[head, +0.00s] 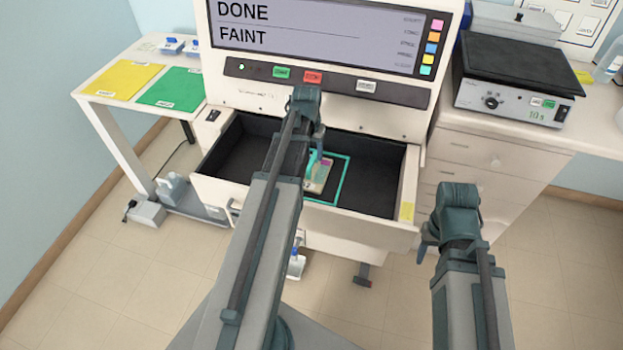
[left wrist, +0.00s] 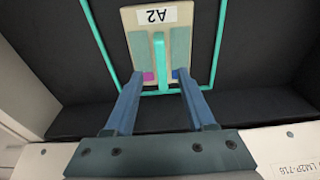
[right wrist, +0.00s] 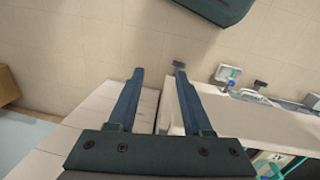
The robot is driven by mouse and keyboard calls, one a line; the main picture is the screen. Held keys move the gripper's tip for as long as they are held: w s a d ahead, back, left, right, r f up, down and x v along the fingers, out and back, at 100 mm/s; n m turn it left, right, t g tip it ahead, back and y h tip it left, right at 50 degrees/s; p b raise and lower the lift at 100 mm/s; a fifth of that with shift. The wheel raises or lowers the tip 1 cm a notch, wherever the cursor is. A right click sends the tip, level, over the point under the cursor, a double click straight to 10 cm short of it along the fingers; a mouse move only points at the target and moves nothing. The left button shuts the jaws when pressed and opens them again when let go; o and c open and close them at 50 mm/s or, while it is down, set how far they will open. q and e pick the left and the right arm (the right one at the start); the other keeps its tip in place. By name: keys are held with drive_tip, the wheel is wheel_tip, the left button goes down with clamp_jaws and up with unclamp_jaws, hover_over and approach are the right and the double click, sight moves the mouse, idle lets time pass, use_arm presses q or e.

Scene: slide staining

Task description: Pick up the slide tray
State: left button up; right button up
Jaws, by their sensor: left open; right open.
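The slide tray (head: 316,184) is a small beige plate lying in the open drawer, inside a teal outline. In the left wrist view the tray (left wrist: 160,15) carries an "A2" label, two grey-green slides with magenta and blue ends, and a raised teal handle (left wrist: 159,60) between them. My left gripper (head: 314,158) is over the tray. In the left wrist view its open fingers (left wrist: 160,74) stand either side of the handle, apart from it; their height above the tray is hard to judge. My right gripper (right wrist: 159,70) is open and empty, in front of the drawer's right side.
The black-lined drawer (head: 236,153) has side and front walls around the tray. Above it is a machine with a screen (head: 330,35) reading "DONE FAINT". A hotplate-like device (head: 510,90) stands on the right counter. Yellow (head: 122,79) and green (head: 172,88) mats lie on the left table.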

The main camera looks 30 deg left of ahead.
sight(311, 162)
use_arm(q)
drive_tip(key=shift+f, duration=0.4)
drive_tip(key=f+b, duration=0.5)
drive_tip(key=shift+w+a+f, duration=0.1)
drive_tip(key=shift+w+a, duration=0.05)
drive_tip(key=shift+w, duration=0.25)
clamp_jaws()
